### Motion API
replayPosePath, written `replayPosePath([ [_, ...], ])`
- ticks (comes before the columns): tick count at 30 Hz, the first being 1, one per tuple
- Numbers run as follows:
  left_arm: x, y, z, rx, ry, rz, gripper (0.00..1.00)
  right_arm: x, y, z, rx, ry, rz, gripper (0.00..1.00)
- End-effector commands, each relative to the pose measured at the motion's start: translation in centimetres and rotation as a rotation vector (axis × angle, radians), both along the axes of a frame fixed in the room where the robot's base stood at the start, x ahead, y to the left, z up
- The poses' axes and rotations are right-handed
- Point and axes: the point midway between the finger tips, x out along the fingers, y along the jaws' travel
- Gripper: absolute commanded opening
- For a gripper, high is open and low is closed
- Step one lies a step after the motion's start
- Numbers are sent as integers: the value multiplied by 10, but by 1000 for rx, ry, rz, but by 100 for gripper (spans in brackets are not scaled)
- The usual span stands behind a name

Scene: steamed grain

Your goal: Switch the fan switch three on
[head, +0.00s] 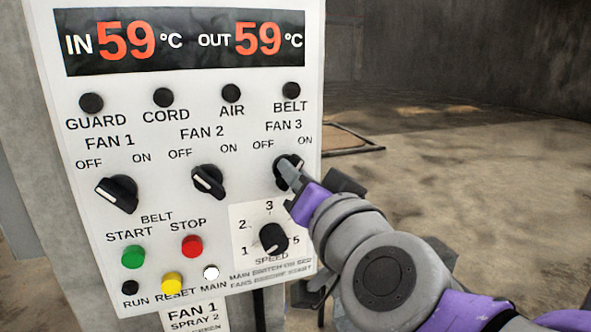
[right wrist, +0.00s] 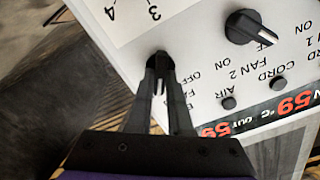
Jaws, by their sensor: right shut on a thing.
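The fan switch three knob (head: 281,181) is a black rotary knob under the label FAN 3 on the white control panel (head: 60,60), between OFF and ON. My right gripper (head: 287,171) is shut on this knob, coming in from the lower right. Its fingers hide much of the knob, and I cannot tell which way its pointer faces. In the right wrist view my gripper (right wrist: 160,75) has its fingertips close together at the knob. My left gripper is not in view.
The Fan 2 knob (head: 208,182) and Fan 1 knob (head: 117,194) are to the left. The speed knob (head: 273,238) is just below. Green start (head: 133,257) and red stop (head: 192,246) buttons sit lower left. Open floor lies right of the panel.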

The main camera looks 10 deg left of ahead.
Motion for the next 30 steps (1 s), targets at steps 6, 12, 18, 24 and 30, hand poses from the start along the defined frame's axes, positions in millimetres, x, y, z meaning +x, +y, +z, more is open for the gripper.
replayPosePath([
  [6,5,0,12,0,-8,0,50,0,0,0,100,69,4,0],
  [12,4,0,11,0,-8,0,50,0,0,0,103,71,3,0],
  [18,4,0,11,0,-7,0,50,0,0,0,102,71,3,43],
  [24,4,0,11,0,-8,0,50,0,0,0,102,71,3,48],
  [30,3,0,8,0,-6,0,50,-5,-3,-1,102,71,3,48],
])
